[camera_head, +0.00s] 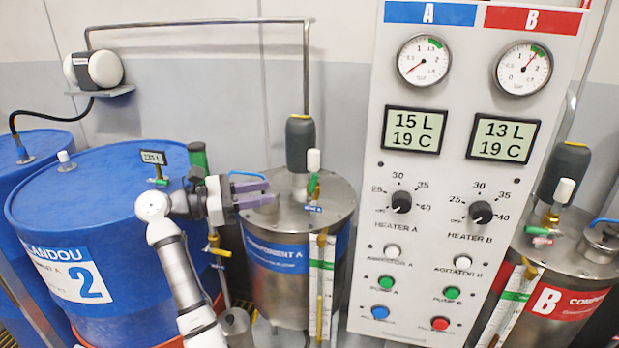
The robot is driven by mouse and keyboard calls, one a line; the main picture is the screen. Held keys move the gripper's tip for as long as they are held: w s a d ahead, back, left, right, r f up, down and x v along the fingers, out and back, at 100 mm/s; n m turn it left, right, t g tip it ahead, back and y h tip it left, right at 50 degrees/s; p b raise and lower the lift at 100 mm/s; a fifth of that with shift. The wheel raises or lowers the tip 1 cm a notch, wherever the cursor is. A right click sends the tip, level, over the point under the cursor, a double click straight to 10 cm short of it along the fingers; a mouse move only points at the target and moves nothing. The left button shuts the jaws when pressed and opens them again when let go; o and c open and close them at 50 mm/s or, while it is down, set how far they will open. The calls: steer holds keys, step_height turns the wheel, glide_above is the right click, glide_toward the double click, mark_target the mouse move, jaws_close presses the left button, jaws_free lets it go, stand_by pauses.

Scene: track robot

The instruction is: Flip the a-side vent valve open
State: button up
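The component A tank (286,263) is a steel drum with a blue label band. On its lid, a small valve with a green handle (313,184) stands below a white cap (313,160); this looks like the a-side vent valve. The handle looks tilted near upright, and a small blue tag (312,209) sits at its base. My gripper (274,192) reaches in from the left over the lid, its purple-grey fingers pointing right. The fingers look apart and empty, a short distance left of the valve and not touching it.
A grey-capped agitator (300,145) and pipe rise from the lid just behind the valve. The control panel (357,250) stands close on the right. A blue drum (110,190) is on the left, and a B tank (545,320) stands at far right.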

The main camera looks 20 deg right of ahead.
mark_target(313, 184)
steer(key=d+p, duration=0.2)
steer(key=d, duration=0.3)
steer(key=d+p, duration=0.2)
steer(key=d, duration=0.4)
steer(key=shift+s+d+r+p, duration=0.15)
steer(key=shift+r+p, duration=0.05)
steer(key=shift+p, duration=0.1)
steer(key=shift+d+f, duration=0.15)
steer(key=shift+d, duration=0.4)
jaws_close()
